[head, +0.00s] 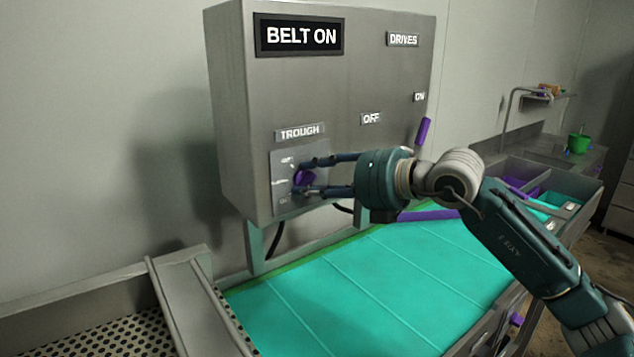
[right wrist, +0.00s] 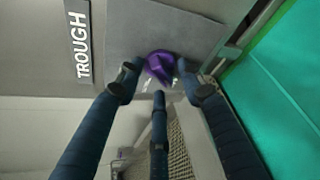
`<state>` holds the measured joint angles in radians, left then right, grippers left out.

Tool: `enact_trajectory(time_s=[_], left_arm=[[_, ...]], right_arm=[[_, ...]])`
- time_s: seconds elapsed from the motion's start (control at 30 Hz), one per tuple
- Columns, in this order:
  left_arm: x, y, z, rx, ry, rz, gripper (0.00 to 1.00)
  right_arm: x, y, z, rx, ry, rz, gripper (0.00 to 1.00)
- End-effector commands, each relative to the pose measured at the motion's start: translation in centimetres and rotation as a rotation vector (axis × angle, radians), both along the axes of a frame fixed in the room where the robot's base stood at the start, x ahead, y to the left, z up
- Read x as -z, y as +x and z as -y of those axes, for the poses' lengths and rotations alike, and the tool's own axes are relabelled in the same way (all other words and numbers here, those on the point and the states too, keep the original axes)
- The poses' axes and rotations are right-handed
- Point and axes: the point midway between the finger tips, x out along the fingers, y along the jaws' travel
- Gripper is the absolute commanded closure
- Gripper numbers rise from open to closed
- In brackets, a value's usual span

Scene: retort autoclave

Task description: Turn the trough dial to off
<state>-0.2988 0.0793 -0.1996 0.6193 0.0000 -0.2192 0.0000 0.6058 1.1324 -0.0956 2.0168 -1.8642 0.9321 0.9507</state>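The trough dial (head: 303,177) is a purple knob on a grey plate under the TROUGH label (head: 300,131), low on the control box. My right gripper (head: 301,179) reaches it from the right, with one finger above and one below the knob. In the right wrist view the purple dial (right wrist: 160,66) sits between the spread fingertips, and a third finger points at it from below. Gaps show between the fingers and the knob, so the gripper looks open around it. The dial's pointer direction and small plate markings are too small or covered to read. My left gripper is out of view.
A turquoise belt (head: 390,285) runs below the box. A perforated metal tray (head: 110,330) lies at lower left.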

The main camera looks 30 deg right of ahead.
Motion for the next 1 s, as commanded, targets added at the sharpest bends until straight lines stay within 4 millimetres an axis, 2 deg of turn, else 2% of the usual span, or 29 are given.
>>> enact_trajectory(time_s=[0.17, 1.0], left_arm=[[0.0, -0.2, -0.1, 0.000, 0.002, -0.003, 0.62], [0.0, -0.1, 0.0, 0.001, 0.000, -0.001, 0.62]], right_arm=[[-0.2, -0.7, 0.5, 0.004, 0.000, -0.001, 0.62], [-3.2, -9.9, 4.3, -0.002, 0.002, 0.000, 0.62]])
